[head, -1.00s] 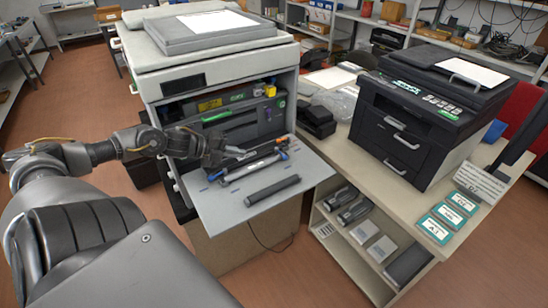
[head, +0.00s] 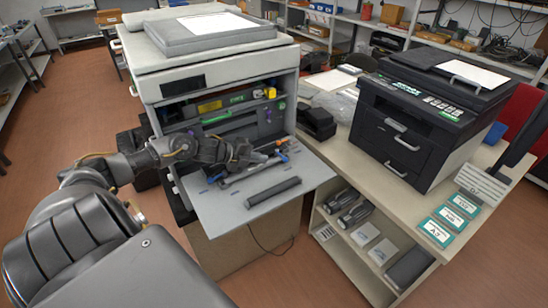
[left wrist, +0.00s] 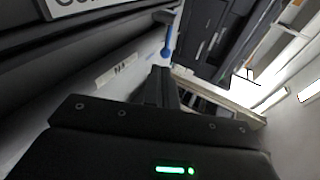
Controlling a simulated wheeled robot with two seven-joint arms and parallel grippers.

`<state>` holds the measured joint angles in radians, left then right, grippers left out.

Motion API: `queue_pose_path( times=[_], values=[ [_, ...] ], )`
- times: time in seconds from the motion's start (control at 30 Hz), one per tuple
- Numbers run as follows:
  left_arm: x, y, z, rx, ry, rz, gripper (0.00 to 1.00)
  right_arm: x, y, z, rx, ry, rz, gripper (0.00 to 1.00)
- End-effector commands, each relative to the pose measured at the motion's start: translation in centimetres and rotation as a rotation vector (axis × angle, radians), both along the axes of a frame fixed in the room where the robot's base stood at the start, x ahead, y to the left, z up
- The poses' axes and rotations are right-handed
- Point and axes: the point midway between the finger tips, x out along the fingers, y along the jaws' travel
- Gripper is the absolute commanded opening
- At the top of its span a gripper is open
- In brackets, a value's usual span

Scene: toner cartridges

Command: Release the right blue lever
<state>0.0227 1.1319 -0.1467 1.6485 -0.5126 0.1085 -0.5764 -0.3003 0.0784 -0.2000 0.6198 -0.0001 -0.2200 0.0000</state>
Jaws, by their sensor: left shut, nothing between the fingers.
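The right blue lever (head: 283,157) shows at the right end of a long bar unit (head: 250,172) with a white label, over the open front door of the large grey-white printer (head: 215,70). My left gripper (head: 262,157) is in front of the printer opening, just left of that lever. Its fingers are shut with nothing between them. In the left wrist view the shut fingers (left wrist: 158,88) point toward the blue lever (left wrist: 166,45), which hangs down just beyond them. I cannot tell whether they touch it. My right gripper is out of view.
A dark roller (head: 273,192) lies on the open door (head: 225,210). A black printer (head: 425,115) stands on the bench to the right, with a black device (head: 317,122) between the printers. Inside the opening are a green handle (head: 216,117) and a yellow part (head: 270,92).

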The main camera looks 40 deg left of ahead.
Motion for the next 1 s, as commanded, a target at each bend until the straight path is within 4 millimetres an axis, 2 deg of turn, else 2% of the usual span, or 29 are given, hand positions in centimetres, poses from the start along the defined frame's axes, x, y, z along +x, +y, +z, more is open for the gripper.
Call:
queue_pose_path(
  times=[0.2, 0.4, 0.87, 1.0],
  values=[
    [2.7, -1.5, -0.5, -0.003, -0.003, 0.0, 0.0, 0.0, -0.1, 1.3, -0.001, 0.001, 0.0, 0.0],
    [4.1, -2.2, -1.1, -0.001, 0.0, 0.0, 0.0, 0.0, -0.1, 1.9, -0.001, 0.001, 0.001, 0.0],
    [4.5, -2.5, -1.3, 0.001, 0.001, -0.001, 0.0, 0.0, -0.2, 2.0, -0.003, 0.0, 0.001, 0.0],
    [5.0, -3.3, -1.3, -0.002, -0.001, 0.0, 0.0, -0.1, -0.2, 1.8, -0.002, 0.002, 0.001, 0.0]
  ],
)
